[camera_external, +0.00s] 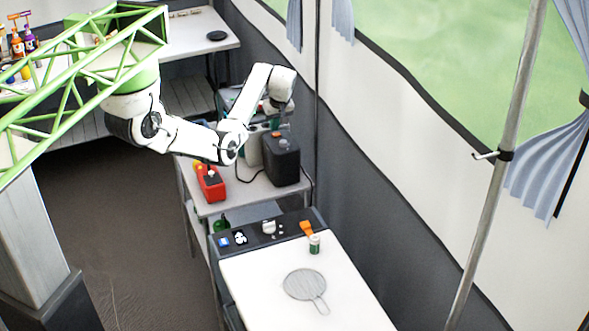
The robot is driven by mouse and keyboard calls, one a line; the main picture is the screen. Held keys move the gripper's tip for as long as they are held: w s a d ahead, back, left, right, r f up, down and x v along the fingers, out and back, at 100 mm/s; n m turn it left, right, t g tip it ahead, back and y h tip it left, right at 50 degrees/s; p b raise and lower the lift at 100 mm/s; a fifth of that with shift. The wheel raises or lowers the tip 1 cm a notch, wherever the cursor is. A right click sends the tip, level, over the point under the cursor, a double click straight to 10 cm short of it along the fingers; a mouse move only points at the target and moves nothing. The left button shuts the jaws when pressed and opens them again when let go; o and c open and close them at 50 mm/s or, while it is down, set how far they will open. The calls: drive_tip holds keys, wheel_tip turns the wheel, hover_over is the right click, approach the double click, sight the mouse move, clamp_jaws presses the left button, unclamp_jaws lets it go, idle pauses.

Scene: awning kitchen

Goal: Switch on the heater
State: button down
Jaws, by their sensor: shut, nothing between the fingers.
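My gripper (284,124) points down above the back of the small side table (233,196), at the end of my white arm. It is small and partly lost against the dark things behind it, and I see nothing held in it. Below and beside it stand a black box with an orange cap (281,160) and a pale grey-green appliance (254,148), partly hidden by my arm and the black box. I cannot tell for sure which one is the heater. No switch can be made out, and contact with the gripper cannot be told.
A red container (211,184) stands at the table's left front. A dark cable (243,177) lies on the table. In front, a white worktop (265,268) holds a round strainer (304,285) and a small green jar (314,244). The tent wall (345,170) closes off the right.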

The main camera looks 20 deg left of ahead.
drive_tip(key=shift+a+f, duration=0.1)
drive_tip(key=shift+f, duration=0.65)
drive_tip(key=shift+s, duration=0.1)
